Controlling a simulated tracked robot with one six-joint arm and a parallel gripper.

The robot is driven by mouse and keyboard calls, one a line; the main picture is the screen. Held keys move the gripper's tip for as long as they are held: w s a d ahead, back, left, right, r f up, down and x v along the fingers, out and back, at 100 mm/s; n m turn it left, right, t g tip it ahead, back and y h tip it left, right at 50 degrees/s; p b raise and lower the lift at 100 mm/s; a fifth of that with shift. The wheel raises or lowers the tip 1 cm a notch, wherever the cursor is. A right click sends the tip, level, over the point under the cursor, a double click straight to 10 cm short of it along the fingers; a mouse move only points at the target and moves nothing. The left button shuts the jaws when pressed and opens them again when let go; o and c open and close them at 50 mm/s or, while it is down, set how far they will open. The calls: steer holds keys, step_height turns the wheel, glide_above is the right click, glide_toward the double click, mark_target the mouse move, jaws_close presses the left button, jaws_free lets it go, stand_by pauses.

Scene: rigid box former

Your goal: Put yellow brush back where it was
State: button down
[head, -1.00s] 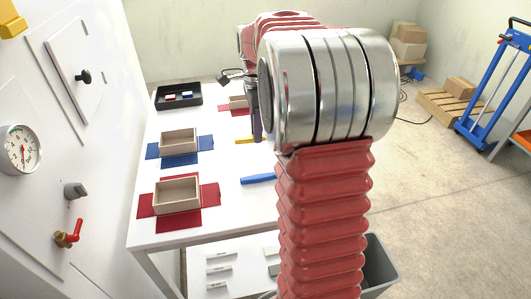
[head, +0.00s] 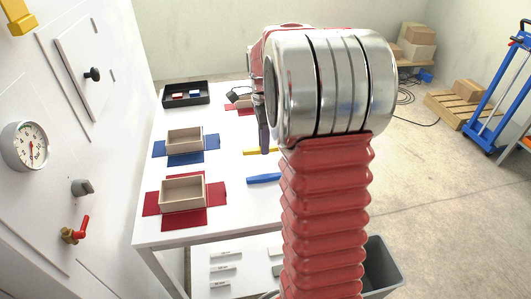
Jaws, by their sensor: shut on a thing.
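The yellow brush (head: 258,152) is at the table's right side, behind the blue brush (head: 263,178). My gripper (head: 264,147) shows only as a dark finger beside my wrist, pointing down, and it is shut on the yellow brush. I cannot tell whether the brush touches the table. My arm hides part of the gripper and the table beyond it.
A box on a blue cross-shaped sheet (head: 161,149) and one on a red sheet (head: 152,203) stand on the left. Another red sheet (head: 245,112) lies farther back, near a black tray (head: 204,99). A gauge wall (head: 60,190) borders the left.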

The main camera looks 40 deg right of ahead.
steer(key=shift+s+f, duration=0.1)
steer(key=shift+f, duration=2.2)
steer(key=c, duration=1.6)
jaws_free()
steer(key=shift+f, duration=0.2)
steer(key=r, duration=1.4)
steer(key=shift+s+d, duration=0.1)
steer(key=shift+s, duration=0.1)
